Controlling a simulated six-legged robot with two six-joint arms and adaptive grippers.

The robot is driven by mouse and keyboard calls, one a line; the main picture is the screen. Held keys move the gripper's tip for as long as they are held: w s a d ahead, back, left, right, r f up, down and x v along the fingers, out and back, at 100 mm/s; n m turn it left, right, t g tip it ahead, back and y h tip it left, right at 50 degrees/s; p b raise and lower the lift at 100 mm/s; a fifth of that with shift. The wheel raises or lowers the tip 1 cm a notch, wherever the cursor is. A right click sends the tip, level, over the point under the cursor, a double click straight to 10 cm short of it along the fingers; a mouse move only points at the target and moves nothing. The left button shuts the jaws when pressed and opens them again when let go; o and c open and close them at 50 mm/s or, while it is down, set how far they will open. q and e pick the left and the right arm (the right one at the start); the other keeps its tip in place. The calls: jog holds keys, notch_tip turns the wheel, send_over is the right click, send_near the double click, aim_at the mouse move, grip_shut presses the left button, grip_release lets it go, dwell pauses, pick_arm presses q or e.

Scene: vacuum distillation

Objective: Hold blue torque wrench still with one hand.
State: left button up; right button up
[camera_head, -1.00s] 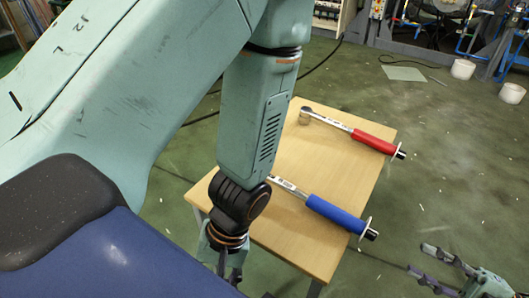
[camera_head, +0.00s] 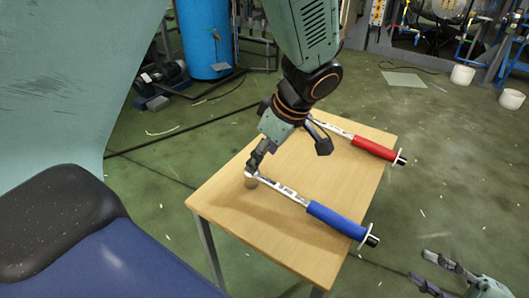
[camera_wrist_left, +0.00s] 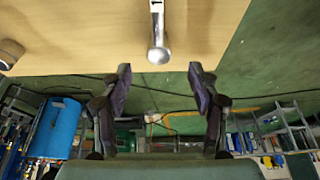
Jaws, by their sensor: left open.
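The blue torque wrench (camera_head: 335,218) lies on the wooden table, its blue grip toward the front right edge and its metal head (camera_head: 251,181) near the left edge. My left gripper (camera_head: 253,165) points down at this head end and partly covers it. In the left wrist view, the open left gripper (camera_wrist_left: 160,74) has the round wrench head (camera_wrist_left: 158,55) just beyond its fingertips, centred between them. No contact shows. My right gripper (camera_head: 432,272) is open and empty at the lower right, off the table.
The wooden table (camera_head: 240,228) also carries a red-gripped torque wrench (camera_head: 374,147) farther back, its head hidden behind my left arm. A blue tank (camera_head: 203,38) stands at the back left. White buckets (camera_head: 462,74) stand on the green floor at the back right.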

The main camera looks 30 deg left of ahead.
pick_arm(q)
jog(key=shift+x, duration=3.9)
jog(key=shift+w, duration=0.15)
jog(key=shift+c, duration=0.2)
grip_shut()
